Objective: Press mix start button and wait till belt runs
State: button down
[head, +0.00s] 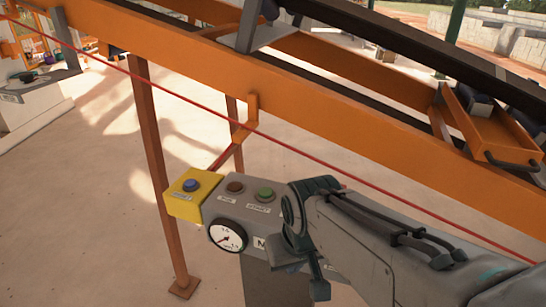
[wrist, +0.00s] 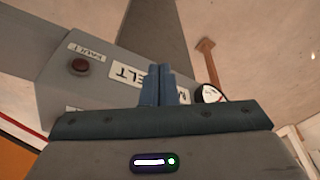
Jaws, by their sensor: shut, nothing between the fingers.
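A green button (head: 265,194) stands on the sloped top of a grey control box (head: 217,211); its small label looks like START. A dark red-brown button (head: 235,187) is left of it. The box's front has a nameplate, partly hidden by my arm; the wrist view shows BELT on this nameplate (wrist: 125,75). My gripper (wrist: 158,68) is shut and empty, its fingertips over the nameplate in the wrist view. In the head view my wrist covers the box's right part. The green button is not visible in the wrist view.
A yellow housing with a blue button (head: 191,185) is at the box's left end, above a round gauge (head: 228,236). The orange conveyor frame (head: 190,50) rises behind. A dark red FAULT lamp (wrist: 80,66) shows in the wrist view.

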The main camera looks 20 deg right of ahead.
jog(key=shift+a, duration=0.15)
notch_tip(320, 180, up, 18)
jog(key=m+g+p, duration=0.3)
jog(key=m+p, duration=0.1)
jog(key=p, duration=0.3)
send_over(265, 191)
jog(key=shift+s+a+f, duration=0.15)
jog(key=shift+s+a, duration=0.05)
notch_tip(265, 191, down, 14)
jog(key=shift+w+d+r+p, duration=0.1)
jog(key=shift+w+d+p, duration=0.05)
jog(key=shift+p, duration=0.55)
